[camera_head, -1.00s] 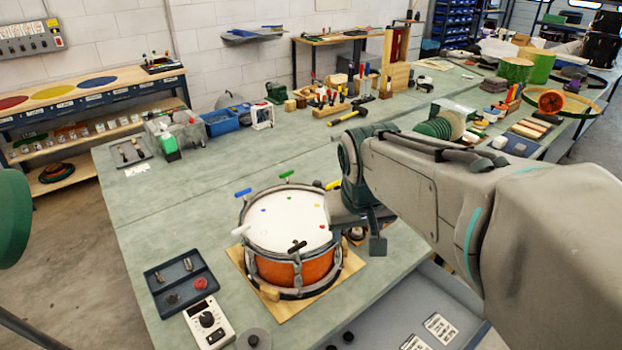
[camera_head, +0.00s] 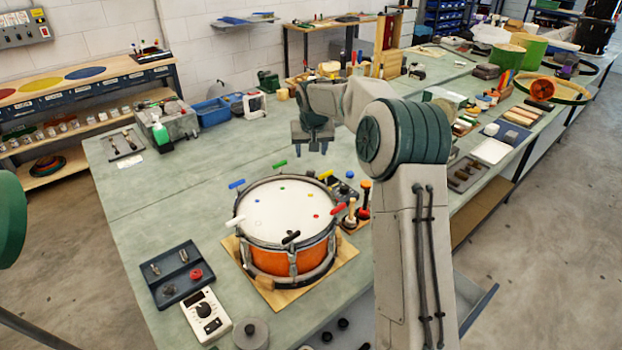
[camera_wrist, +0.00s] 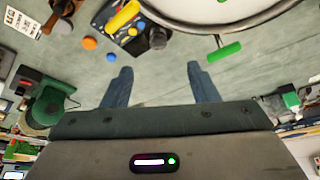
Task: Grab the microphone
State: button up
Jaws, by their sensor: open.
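My gripper (camera_head: 311,148) is open and hangs over the bench beyond the drum, its fingers pointing down. In the wrist view both blue-grey fingertips (camera_wrist: 159,72) are apart with nothing between them. No object can be named the microphone for certain. A small dark, round-topped thing (camera_wrist: 157,38) stands ahead of the fingers beside a dark box (camera_wrist: 128,42); it may be the microphone, but its shape is unclear. The same dark cluster (camera_head: 345,188) appears right of the drum in the head view, apart from my gripper.
The orange drum (camera_head: 285,262) with its white head stands on a wooden board (camera_head: 340,268), coloured keys around its rim. A divided tray (camera_head: 178,284) and a white dial box (camera_head: 207,316) lie at front left. Bench left of my gripper is clear.

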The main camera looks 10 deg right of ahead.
aim_at(311, 171)
jog(key=x, duration=0.3)
jog(key=p+x, duration=0.1)
jog(key=x, duration=0.2)
jog(key=w+p+x, duration=0.1)
jog(key=x, duration=0.3)
jog(key=shift+r, duration=0.15)
jog(key=p+x, duration=0.1)
jog(key=x, duration=0.1)
jog(key=p+x, duration=0.2)
jog(key=shift+w+d+r, duration=0.1)
jog(key=shift+w+d, duration=0.1)
jog(key=shift+w, duration=0.05)
jog(key=shift+w+f, duration=0.15)
jog(key=shift+f, duration=0.4)
jog(key=c, duration=1)
